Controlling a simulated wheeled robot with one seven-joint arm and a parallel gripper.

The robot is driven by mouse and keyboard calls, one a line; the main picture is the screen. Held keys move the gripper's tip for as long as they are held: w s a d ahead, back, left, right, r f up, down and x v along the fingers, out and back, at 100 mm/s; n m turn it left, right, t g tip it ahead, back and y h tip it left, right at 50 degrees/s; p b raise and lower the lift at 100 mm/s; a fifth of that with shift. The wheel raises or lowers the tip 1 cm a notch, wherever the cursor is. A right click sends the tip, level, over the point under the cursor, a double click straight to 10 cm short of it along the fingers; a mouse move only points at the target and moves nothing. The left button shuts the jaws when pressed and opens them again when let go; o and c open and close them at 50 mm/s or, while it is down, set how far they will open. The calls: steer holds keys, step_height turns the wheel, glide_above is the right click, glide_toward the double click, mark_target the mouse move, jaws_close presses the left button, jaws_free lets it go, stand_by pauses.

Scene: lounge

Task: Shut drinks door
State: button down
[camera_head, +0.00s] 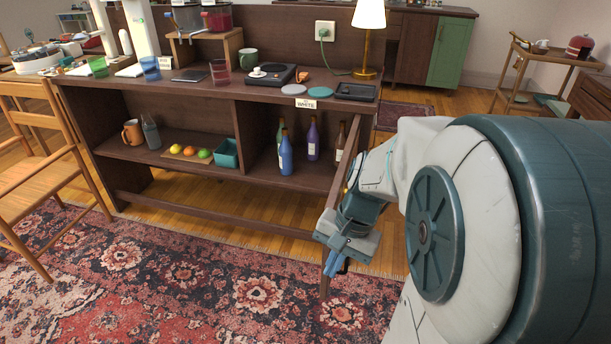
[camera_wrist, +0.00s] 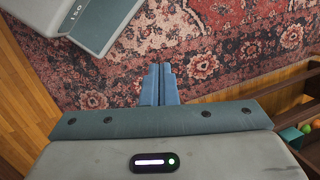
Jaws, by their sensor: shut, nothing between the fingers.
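The drinks door (camera_head: 341,173) hangs open at the right end of the dark wooden cabinet (camera_head: 250,199). It sticks out toward the rug and shows as a narrow, nearly edge-on panel. Behind it, the open right compartment holds a blue bottle (camera_head: 286,158), a purple bottle (camera_head: 313,141) and other bottles. My gripper (camera_head: 334,268) is low by the door's outer end and covers part of it in the head view. I cannot tell whether they touch. In the wrist view my gripper's blue fingers (camera_wrist: 160,72) are together and empty, pointing over the rug; I cannot make out the door there.
A patterned rug (camera_head: 180,275) covers the floor before the cabinet. A wooden chair (camera_head: 35,175) stands at the left. The cabinet top carries a lamp (camera_head: 368,35), a black tray (camera_head: 356,92) and cups. The left compartment holds fruit and a teal box (camera_head: 228,154).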

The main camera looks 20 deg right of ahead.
steer(key=w+d+r+m+t+y+p, duration=0.1)
steer(key=d+r+m+t+y+p, duration=0.15)
steer(key=d+m, duration=0.55)
steer(key=w+d+r+m+t+y+p, duration=0.1)
steer(key=w+d+m+t+y+p, duration=0.2)
steer(key=d+m, duration=0.5)
steer(key=w+a+f+h+b, duration=0.1)
steer(key=w+a+f, duration=0.4)
steer(key=a+f, duration=0.2)
steer(key=shift+a+b, duration=0.3)
steer(key=shift+a, duration=0.6)
steer(key=shift+w+f, duration=0.1)
steer(key=shift+w, duration=0.05)
